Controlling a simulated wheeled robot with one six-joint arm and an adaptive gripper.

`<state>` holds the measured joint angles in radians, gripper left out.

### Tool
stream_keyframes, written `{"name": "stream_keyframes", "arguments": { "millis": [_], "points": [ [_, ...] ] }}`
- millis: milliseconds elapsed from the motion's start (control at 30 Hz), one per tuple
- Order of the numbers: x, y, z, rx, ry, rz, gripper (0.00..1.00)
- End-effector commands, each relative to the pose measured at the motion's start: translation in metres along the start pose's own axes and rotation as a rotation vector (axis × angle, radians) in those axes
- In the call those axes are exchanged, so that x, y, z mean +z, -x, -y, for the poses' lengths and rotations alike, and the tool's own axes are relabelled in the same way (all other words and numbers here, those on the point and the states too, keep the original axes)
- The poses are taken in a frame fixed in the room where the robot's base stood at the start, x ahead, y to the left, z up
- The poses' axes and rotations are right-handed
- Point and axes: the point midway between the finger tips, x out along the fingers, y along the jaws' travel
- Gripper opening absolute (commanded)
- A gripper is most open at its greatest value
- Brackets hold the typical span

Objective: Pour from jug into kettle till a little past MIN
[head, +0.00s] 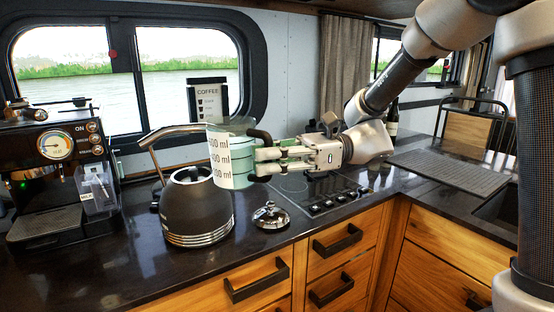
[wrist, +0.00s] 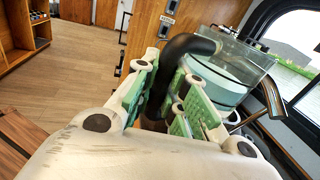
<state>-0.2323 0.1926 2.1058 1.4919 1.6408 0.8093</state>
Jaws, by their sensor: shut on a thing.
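The clear jug (head: 217,142), marked in ml, holds pale liquid and is close to upright, perhaps slightly tilted. It is raised at the right side of the dark kettle (head: 197,212), in front of part of its top. My gripper (head: 268,162) is shut on the jug's black handle (wrist: 190,45), to the right of the jug. The jug also shows in the wrist view (wrist: 225,75). The kettle is open on top, with its handle (head: 168,133) arching up at the left. I cannot make out a MIN mark or the level inside the kettle. The kettle lid (head: 271,215) lies on the counter.
A coffee machine (head: 55,160) stands at the left. A hob (head: 320,192) lies behind and right of the lid. A coffee sign (head: 208,98) stands by the window. A ribbed mat (head: 450,172) lies at the right. The front left counter (head: 110,270) is clear.

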Motion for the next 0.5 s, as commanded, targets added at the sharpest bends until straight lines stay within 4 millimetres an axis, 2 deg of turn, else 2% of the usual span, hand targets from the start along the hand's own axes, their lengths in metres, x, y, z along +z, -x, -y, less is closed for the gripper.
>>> {"name": "stream_keyframes", "arguments": {
  "millis": [233, 500],
  "points": [
    [0.020, -0.004, 0.004, 0.009, -0.089, -0.064, 0.00],
    [0.025, -0.005, 0.007, 0.008, -0.130, -0.087, 0.00]
  ]
}}
